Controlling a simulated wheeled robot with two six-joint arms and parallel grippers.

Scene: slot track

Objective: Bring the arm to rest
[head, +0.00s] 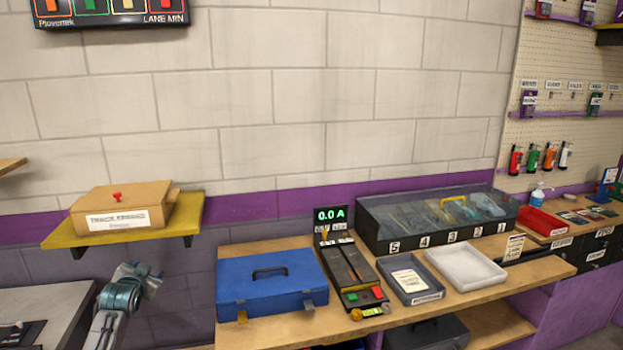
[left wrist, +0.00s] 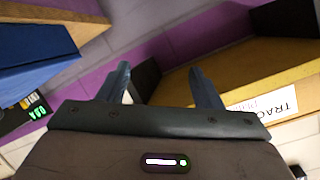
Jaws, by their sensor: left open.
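My left arm comes in at the lower left of the head view, and its gripper (head: 146,274) is in the air left of the bench, below the yellow shelf (head: 66,241). In the left wrist view my left gripper (left wrist: 163,78) has its two fingers apart with nothing between them. The yellow shelf also shows beyond and right of the fingers (left wrist: 250,92). My right arm and gripper are not seen.
A closed blue case (head: 270,290) stands on the wooden bench, right of my gripper. A black track unit (head: 350,270) and trays (head: 465,268) are farther right. A grey table (head: 40,305) is at lower left.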

